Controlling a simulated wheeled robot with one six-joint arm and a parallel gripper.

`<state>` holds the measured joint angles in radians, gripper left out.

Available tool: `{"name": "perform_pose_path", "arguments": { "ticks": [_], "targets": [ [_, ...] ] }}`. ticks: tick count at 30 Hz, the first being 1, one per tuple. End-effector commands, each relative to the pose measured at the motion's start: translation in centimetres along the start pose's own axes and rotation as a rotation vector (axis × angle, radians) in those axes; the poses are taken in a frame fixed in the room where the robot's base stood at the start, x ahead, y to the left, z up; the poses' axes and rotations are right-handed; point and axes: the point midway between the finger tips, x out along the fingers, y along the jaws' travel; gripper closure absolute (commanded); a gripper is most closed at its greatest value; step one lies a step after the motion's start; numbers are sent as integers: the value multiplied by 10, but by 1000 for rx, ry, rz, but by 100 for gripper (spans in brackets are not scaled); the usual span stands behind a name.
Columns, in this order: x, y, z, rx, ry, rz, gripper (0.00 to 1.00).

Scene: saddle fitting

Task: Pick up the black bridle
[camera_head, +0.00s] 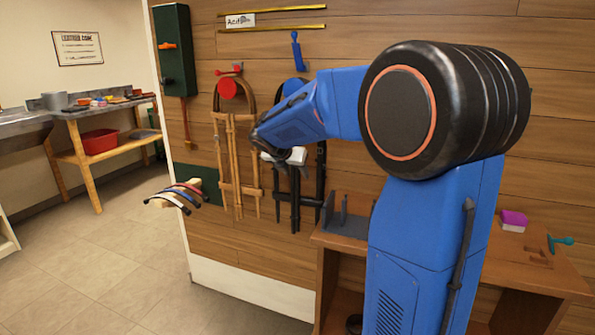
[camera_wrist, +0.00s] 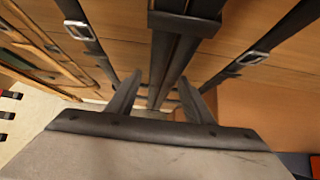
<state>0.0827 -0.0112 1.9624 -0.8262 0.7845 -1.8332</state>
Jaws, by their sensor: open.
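The black bridle (camera_head: 295,200) hangs on the wooden wall, its straps pointing down and its upper part hidden behind my arm. In the wrist view its black straps (camera_wrist: 176,55) run between and beyond my fingers, with silver buckles on the side straps. My gripper (camera_head: 285,165) is in front of the bridle; in the wrist view its two fingers (camera_wrist: 165,100) are apart, with the middle straps seen between them. I cannot tell whether the fingers touch the straps.
A tan bridle (camera_head: 238,165) hangs just left on a red holder (camera_head: 228,88). Curved browbands (camera_head: 175,196) stick out from a wall rack further left. A wooden bench (camera_head: 540,270) with a pink brush (camera_head: 513,220) stands at the right. The floor at left is clear.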

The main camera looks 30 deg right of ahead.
Motion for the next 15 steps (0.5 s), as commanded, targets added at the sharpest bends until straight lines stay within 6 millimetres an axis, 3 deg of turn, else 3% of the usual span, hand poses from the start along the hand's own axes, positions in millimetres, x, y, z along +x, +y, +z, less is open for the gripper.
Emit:
{"name": "perform_pose_path", "arguments": {
  "ticks": [3,10,15],
  "targets": [
    [12,-1,0,1,1,-2,53],
    [12,0,0,1,0,0,55],
    [12,0,0,1,0,0,96]
  ]
}}
